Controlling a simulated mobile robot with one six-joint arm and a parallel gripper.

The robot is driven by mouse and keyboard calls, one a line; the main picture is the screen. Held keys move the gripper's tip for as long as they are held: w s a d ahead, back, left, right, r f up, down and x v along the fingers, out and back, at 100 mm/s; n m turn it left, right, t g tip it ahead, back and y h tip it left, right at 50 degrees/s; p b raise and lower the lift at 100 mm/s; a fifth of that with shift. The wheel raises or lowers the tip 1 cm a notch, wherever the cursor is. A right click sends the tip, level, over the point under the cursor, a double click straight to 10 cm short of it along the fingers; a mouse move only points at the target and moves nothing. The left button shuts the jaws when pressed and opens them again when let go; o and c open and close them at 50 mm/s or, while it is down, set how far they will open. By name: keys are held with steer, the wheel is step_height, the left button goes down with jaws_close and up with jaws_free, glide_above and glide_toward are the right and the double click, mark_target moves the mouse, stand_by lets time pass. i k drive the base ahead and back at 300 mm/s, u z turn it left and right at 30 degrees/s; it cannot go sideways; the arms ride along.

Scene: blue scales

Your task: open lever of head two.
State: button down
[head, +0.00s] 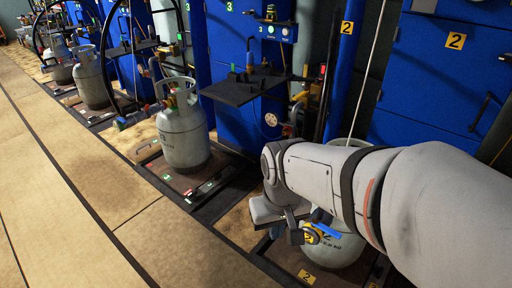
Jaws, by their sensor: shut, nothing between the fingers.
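Position two is marked by yellow "2" labels on the blue cabinet (456,41), on the post and on the floor scale (307,277). A pale grey gas cylinder (345,250) stands there, partly hidden behind my arm. My gripper (293,234) is shut and empty, pointing down at the left side of this cylinder. A small blue part (326,229) and a yellow and black part (311,236) show beside it; I cannot tell whether it touches them. The lever of head two cannot be made out clearly; my arm covers much of that area.
A cylinder (184,135) stands on scale three to the left, with a dark shelf (243,87) beside it. More cylinders (90,78) stand farther back. A hose and post rise behind my arm. The tan floor (70,190) at left is clear.

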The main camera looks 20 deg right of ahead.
mark_target(326, 229)
steer(key=u, duration=0.4)
steer(key=k, duration=1.1)
steer(key=z, duration=0.65)
steer(key=i, duration=1)
steer(key=z, duration=0.25)
